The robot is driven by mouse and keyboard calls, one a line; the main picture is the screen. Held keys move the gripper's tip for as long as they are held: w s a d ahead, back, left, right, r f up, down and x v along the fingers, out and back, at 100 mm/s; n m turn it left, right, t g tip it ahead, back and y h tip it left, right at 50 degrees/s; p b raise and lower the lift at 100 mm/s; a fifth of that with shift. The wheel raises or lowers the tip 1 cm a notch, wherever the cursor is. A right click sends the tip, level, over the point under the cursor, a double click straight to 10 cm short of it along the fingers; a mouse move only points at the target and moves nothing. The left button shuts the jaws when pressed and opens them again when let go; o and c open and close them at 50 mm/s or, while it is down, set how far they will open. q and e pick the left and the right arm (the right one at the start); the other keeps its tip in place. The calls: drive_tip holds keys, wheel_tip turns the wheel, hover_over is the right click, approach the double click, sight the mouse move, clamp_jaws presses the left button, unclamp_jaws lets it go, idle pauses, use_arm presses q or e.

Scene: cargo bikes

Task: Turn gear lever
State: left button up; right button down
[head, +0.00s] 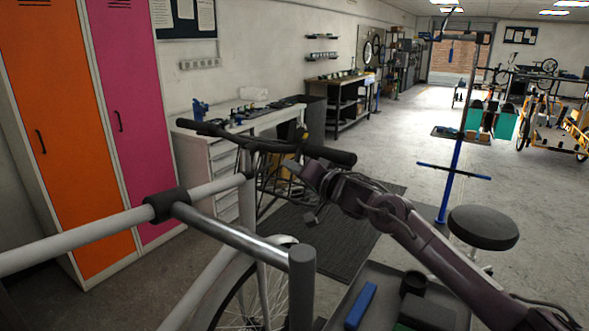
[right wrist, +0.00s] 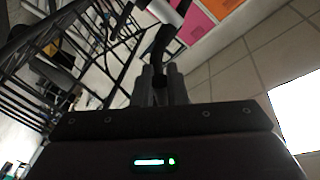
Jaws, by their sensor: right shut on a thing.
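The bike's dark handlebar (head: 255,144) runs across the middle of the head view, with a grip (head: 330,154) at its right end. My right gripper (head: 293,167) is at the handlebar, just below and left of that grip. In the right wrist view its two fingers (right wrist: 160,88) are closed around a thin dark piece, and a dark curved bar (right wrist: 161,48) rises beyond them. The gear lever itself cannot be told apart clearly; the fingers and wrist hide that spot. My left gripper is not in view.
Light grey tubing (head: 90,238) with a black joint (head: 167,204) crosses the left foreground. A tool tray (head: 455,308) with a blue item (head: 361,305) is low in front. A round stool (head: 483,227) and a blue stand (head: 455,175) are at right. Lockers (head: 125,110) line the left.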

drive_tip(key=shift+w+d+f+n+t+y+b, duration=0.15)
drive_tip(key=shift+w+d+f+n+y+b, duration=0.2)
drive_tip(key=shift+n+b, duration=0.45)
drive_tip(key=shift+w+d+f+n+t+y+b, duration=0.15)
drive_tip(key=shift+w+f+n+b, duration=0.3)
drive_tip(key=shift+n, duration=0.7)
drive_tip(key=shift+w+d+f+n+t+y+b, duration=0.25)
drive_tip(key=shift+w+d+n+b, duration=0.1)
drive_tip(key=shift+n+b, duration=0.5)
drive_tip(key=c, duration=1.5)
unclamp_jaws()
drive_tip(key=b+v, duration=0.1)
drive_tip(key=v, duration=0.7)
drive_tip(key=shift+r, duration=0.1)
